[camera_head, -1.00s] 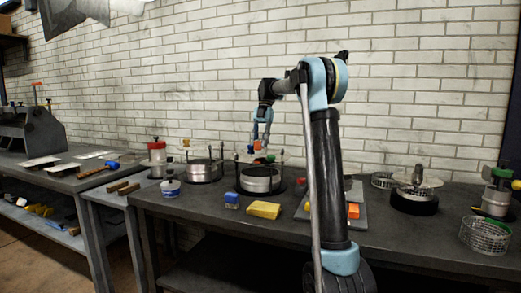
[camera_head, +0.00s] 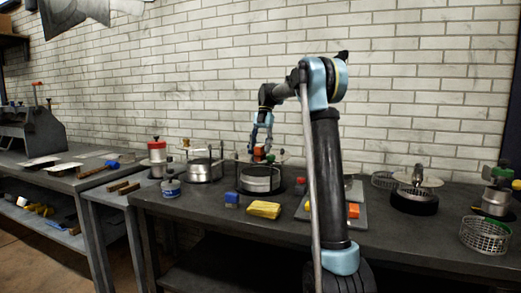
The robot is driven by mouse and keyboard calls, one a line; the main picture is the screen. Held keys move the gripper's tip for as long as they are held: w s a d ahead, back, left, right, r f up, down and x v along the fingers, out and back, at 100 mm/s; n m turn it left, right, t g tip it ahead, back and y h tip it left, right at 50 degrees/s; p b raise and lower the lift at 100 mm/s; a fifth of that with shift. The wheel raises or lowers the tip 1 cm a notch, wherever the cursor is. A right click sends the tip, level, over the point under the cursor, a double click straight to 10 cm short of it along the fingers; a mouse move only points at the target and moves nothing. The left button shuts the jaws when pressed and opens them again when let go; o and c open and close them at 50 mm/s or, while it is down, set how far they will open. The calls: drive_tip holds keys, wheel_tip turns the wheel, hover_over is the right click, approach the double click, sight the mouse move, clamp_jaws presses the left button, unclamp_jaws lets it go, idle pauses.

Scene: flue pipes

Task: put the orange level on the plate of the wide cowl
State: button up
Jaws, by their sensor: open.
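A small orange-red piece (camera_head: 260,153), which looks like the orange level, is at the top of the middle cowl (camera_head: 259,180), a round metal drum with a plate on thin posts. It appears to rest on or just above that plate; contact is too small to tell. My gripper (camera_head: 261,146) is open, pointing down right at the orange piece, with its fingers beside or just above it. A green piece (camera_head: 270,158) is beside it on the plate. Part of the plate is hidden by the gripper and these pieces.
A similar cowl (camera_head: 203,171) stands to the left, and a low dark-based one (camera_head: 416,190) to the right. A wire basket (camera_head: 485,235) is at the right edge.

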drive_tip(key=v, duration=1.2)
drive_tip(key=shift+d+f, duration=0.1)
